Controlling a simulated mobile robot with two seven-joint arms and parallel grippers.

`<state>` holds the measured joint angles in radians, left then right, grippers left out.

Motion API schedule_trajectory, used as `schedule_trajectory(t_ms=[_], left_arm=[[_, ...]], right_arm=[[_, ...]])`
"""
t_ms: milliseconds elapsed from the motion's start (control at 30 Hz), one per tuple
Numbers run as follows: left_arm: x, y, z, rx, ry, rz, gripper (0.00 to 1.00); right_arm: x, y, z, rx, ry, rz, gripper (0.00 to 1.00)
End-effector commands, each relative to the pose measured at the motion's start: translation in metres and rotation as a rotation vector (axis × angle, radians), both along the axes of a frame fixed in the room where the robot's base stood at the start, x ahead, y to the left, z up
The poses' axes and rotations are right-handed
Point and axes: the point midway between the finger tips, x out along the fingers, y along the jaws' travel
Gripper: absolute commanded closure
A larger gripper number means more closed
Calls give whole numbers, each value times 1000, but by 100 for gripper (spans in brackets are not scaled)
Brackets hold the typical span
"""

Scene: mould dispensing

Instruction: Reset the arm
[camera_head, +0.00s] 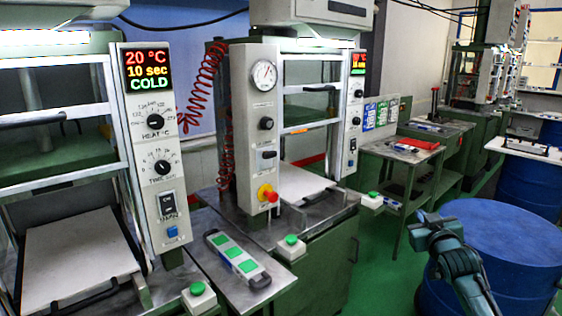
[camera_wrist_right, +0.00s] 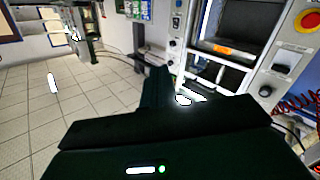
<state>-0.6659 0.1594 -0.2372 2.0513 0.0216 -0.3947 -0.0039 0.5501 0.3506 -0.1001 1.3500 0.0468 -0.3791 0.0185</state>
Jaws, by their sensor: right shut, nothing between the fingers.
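My right arm comes in at the lower right of the head view, and its gripper (camera_head: 428,222) is raised in front of the blue drum. In the right wrist view the dark gripper (camera_wrist_right: 156,90) is shut and empty, with its fingers together. It points toward a press with a control panel and touches nothing that I can see. My left arm and gripper are not in view.
A press with a panel (camera_head: 155,150) reading 20 °C, 10 sec, COLD stands at the left. A second press (camera_head: 262,130) is in the middle. A mould with green squares (camera_head: 238,262) lies on a metal table between them. A blue drum (camera_head: 515,235) stands behind my right arm.

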Motion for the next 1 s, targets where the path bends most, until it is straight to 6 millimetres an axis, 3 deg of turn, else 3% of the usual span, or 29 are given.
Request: schedule_trajectory(t_ms=[33,167,367,467,600,800,900,1000], left_arm=[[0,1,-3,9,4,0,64],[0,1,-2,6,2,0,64],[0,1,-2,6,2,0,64],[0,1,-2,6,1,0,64],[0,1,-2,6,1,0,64],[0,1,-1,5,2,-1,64],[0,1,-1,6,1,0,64],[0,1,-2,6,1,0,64]], right_arm=[[-4,0,-13,-72,40,-12,100],[-32,29,-64,-46,95,41,100],[-93,75,-141,-13,197,117,100],[-141,104,-183,18,266,164,100],[-225,146,-233,86,372,226,100],[-336,191,-263,194,501,274,100],[-371,203,-266,232,541,282,100],[-390,209,-265,255,563,286,100]])
